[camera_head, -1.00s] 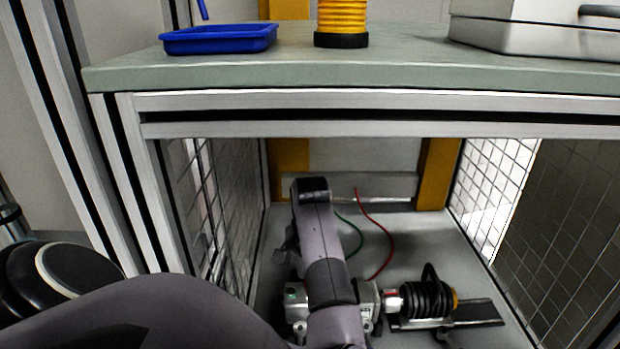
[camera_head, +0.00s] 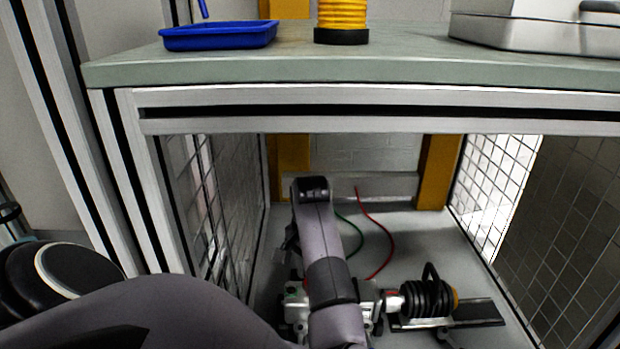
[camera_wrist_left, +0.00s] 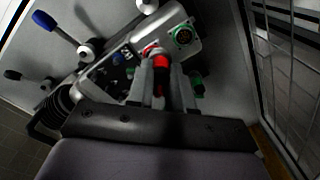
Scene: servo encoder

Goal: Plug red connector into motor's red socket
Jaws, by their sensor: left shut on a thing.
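The grey motor (camera_head: 366,298) lies on the cabinet floor, partly hidden behind my left arm in the head view. In the left wrist view, the motor housing (camera_wrist_left: 207,48) has a round green-ringed socket (camera_wrist_left: 183,36) and a red ring (camera_wrist_left: 150,49), apparently the red socket, beside it. My left gripper (camera_wrist_left: 161,72) is shut on the red connector (camera_wrist_left: 159,76), whose tip points at the red ring. The connector is very close to the ring; I cannot tell whether it is seated. The gripper's fingers are hidden in the head view. My right gripper is out of view.
A red cable (camera_head: 391,241) and a green cable (camera_head: 350,232) run from the cabinet's back. A black coil-like coupling (camera_head: 428,299) is right of the motor. Mesh side walls (camera_head: 497,190) and the tabletop (camera_head: 400,72) enclose the space.

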